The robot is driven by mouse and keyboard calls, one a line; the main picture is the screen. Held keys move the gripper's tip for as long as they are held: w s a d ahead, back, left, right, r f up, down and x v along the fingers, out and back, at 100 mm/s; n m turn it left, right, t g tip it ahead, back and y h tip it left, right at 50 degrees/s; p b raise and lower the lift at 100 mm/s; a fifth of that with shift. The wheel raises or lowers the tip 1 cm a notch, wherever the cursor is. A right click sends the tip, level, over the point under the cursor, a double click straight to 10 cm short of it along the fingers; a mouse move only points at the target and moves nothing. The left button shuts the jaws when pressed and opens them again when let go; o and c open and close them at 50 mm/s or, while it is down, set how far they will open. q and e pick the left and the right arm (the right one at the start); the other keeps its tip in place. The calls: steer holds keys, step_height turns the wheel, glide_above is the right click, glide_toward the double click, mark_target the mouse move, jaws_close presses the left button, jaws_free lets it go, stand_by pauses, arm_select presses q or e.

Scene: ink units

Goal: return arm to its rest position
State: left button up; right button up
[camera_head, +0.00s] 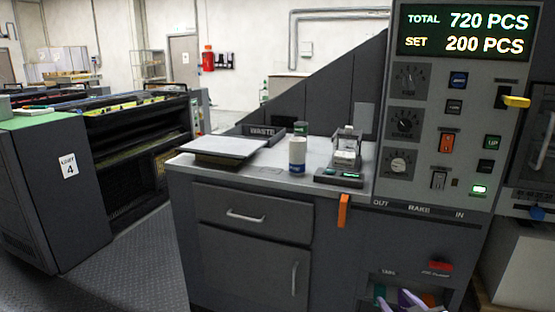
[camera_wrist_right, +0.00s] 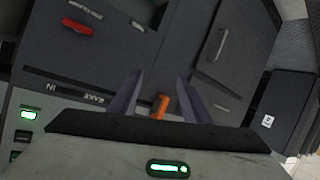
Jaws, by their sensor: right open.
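My right gripper (camera_head: 412,298) shows at the bottom edge of the head view, with pale purple fingers in front of the lower part of the control cabinet. In the right wrist view my right gripper (camera_wrist_right: 158,78) has its two fingers spread apart with nothing between them. An orange handle (camera_wrist_right: 161,106) shows beyond the fingers there, apart from them. The same orange handle (camera_head: 343,211) hangs at the counter's front edge in the head view. My left gripper is in neither view.
The control cabinet (camera_head: 412,190) stands right, with a red control (camera_head: 440,266) low on its front. The counter (camera_head: 230,170) holds a white-and-blue can (camera_head: 297,155), a small device (camera_head: 340,177) and a flat panel (camera_head: 223,146). Open floor (camera_head: 135,265) lies left.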

steer(key=s+a+f+g+y, duration=0.1)
steer(key=s+a+f, duration=0.3)
steer(key=s, duration=0.7)
steer(key=s+a+f+g, duration=0.2)
steer(key=s+a+f, duration=0.3)
steer(key=s, duration=0.6)
steer(key=s+a+f+g+y, duration=0.1)
steer(key=s+a+f, duration=0.3)
steer(key=s, duration=0.7)
step_height(320, 180, down, 2)
steer(key=shift+s+a+f+m+g+y, duration=0.2)
steer(key=shift+a+m+g+y, duration=0.15)
steer(key=shift+g, duration=0.25)
